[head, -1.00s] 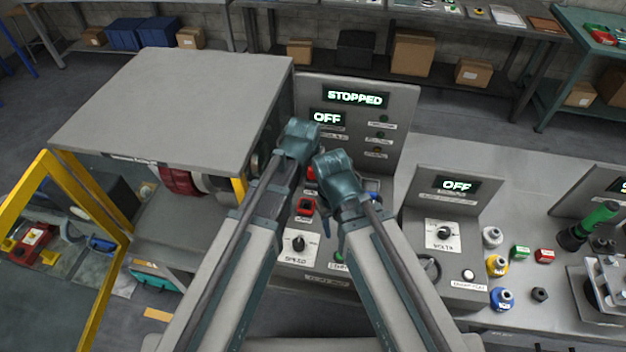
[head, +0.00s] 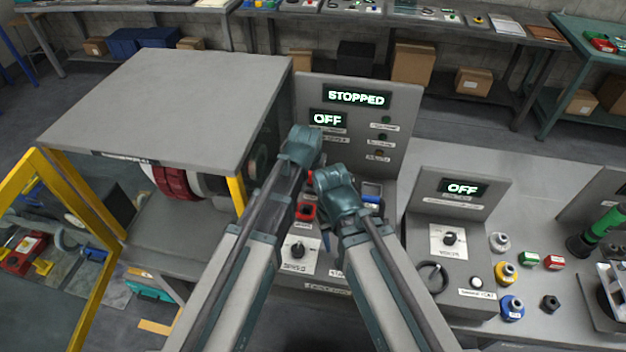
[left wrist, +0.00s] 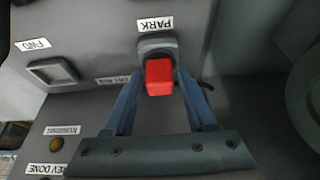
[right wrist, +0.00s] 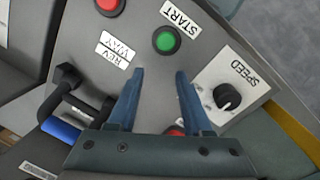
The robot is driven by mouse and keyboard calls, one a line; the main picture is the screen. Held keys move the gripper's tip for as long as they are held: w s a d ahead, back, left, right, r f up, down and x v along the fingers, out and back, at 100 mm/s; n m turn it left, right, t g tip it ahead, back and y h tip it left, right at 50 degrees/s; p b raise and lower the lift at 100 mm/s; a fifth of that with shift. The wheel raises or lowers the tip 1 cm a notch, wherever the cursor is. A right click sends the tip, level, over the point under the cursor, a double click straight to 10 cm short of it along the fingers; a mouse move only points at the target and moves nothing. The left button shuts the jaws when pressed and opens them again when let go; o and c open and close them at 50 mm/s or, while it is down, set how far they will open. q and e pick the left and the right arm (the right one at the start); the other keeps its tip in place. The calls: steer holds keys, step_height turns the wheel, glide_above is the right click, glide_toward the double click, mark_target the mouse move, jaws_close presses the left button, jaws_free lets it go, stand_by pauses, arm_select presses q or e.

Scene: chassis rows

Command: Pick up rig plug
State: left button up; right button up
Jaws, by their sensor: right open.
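I take the rig plug to be the red block (left wrist: 159,77) seated in a dark grey socket under the PARK label in the left wrist view; no label names it. My left gripper (left wrist: 162,84) is open, with one finger on each side of the red block and a gap at both sides. My right gripper (right wrist: 160,76) is open and empty over the sloped control panel, near the green START button (right wrist: 166,40). In the head view both grippers' fingers are largely hidden by their own wrists at the console.
The upright console reads STOPPED (head: 356,98). A black SPEED knob (right wrist: 227,96) and a dark handle with a blue part (right wrist: 62,128) flank my right gripper. A yellow-framed guard (head: 85,210) stands at left. A second console (head: 461,210) and several small parts are at right.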

arm_select(q)
jaws_close()
